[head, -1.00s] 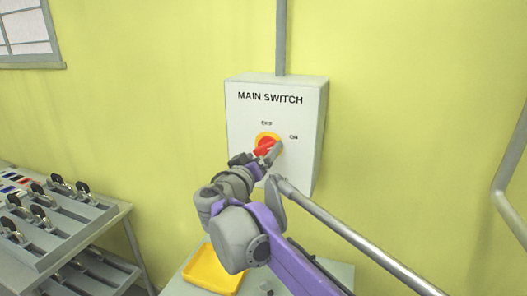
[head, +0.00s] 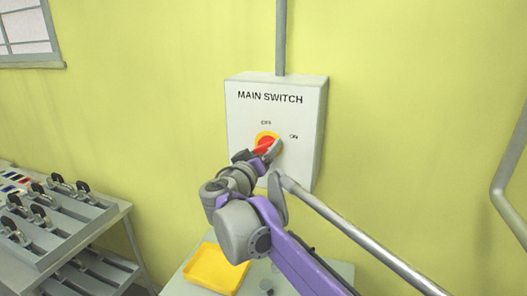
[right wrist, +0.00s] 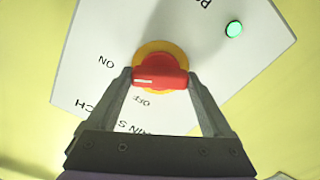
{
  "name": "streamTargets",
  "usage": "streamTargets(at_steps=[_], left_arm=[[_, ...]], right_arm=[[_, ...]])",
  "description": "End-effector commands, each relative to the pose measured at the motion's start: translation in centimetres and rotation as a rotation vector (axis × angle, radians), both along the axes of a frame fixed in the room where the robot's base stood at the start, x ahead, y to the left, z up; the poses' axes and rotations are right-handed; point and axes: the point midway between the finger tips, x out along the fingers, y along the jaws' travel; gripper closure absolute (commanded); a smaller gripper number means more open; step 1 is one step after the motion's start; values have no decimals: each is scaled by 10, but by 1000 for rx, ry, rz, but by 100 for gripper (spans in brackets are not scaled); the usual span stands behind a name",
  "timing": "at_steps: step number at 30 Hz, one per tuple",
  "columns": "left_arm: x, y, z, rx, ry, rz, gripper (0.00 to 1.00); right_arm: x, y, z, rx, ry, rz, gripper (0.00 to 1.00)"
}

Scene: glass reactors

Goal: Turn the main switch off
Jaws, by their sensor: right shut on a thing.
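The main switch is a red rotary handle (right wrist: 160,77) on a yellow disc (right wrist: 181,52), fixed to a white box (head: 247,114) lettered MAIN SWITCH. In the head view the red handle (head: 263,144) shows partly behind my fingers. In the right wrist view its white mark is at the left end, on the side of the ON label (right wrist: 106,63); the OFF label (right wrist: 142,101) is below it. My right gripper (right wrist: 160,80) is shut on the handle, one finger at each end. It also shows in the head view (head: 259,152). My left gripper is not in view.
A green lamp (right wrist: 234,29) is lit on the box face. A grey conduit (head: 281,40) rises from the box. A yellow tray (head: 214,270) lies on a small table below. A bench with several black-handled switches (head: 60,225) stands at left. A grey pipe (head: 508,195) is at right.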

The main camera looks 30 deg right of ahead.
Motion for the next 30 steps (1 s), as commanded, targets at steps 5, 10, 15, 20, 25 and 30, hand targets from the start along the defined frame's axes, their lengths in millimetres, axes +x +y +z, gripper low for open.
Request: streamTargets(at_steps=[5,10,15,20,25,30], left_arm=[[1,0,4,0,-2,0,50],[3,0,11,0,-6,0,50],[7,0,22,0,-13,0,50],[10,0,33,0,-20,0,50],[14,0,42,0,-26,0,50],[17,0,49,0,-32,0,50]], right_arm=[[0,0,1,-21,24,-1,71],[0,0,2,-74,86,-1,71],[0,0,3,-161,188,-1,71],[0,0,3,-258,303,-1,71],[0,0,2,-363,425,-1,71],[0,0,2,-463,542,-2,71]])
